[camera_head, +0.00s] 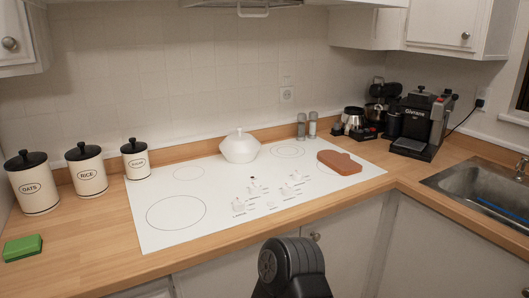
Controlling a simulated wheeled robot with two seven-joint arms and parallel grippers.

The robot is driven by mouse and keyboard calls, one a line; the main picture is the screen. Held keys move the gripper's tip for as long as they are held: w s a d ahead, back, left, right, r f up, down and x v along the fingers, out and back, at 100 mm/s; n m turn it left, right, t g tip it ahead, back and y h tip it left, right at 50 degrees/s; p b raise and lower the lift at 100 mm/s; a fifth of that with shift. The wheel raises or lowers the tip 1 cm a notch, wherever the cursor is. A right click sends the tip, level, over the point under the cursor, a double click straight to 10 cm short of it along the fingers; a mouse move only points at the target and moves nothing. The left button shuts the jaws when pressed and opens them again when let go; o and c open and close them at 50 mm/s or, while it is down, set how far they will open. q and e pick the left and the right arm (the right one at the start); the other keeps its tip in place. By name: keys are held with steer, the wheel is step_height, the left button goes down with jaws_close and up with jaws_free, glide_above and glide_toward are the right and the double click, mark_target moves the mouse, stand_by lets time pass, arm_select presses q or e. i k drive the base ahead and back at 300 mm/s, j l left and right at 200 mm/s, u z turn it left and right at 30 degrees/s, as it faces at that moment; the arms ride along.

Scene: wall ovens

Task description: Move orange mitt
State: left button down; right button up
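The orange mitt (340,162) lies flat on the right part of the white cooktop (215,227), close to its right edge. It looks brownish orange, with a rounded outline. A dark part of my own body shows at the bottom centre of the head view, below the counter's front edge. Neither of my grippers shows in this view. Nothing touches the mitt.
A white lidded pot (240,148) stands at the cooktop's back. Salt and pepper shakers (307,127) stand behind the mitt. A coffee machine (420,125) and a sink (485,190) are at right. Canisters (88,172) and a green sponge (22,248) are at left.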

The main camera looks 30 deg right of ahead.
mark_target(342, 164)
steer(key=k+j+z, duration=0.15)
steer(key=z, duration=1.5)
steer(key=i+l+z, duration=0.25)
steer(key=i+z, duration=0.7)
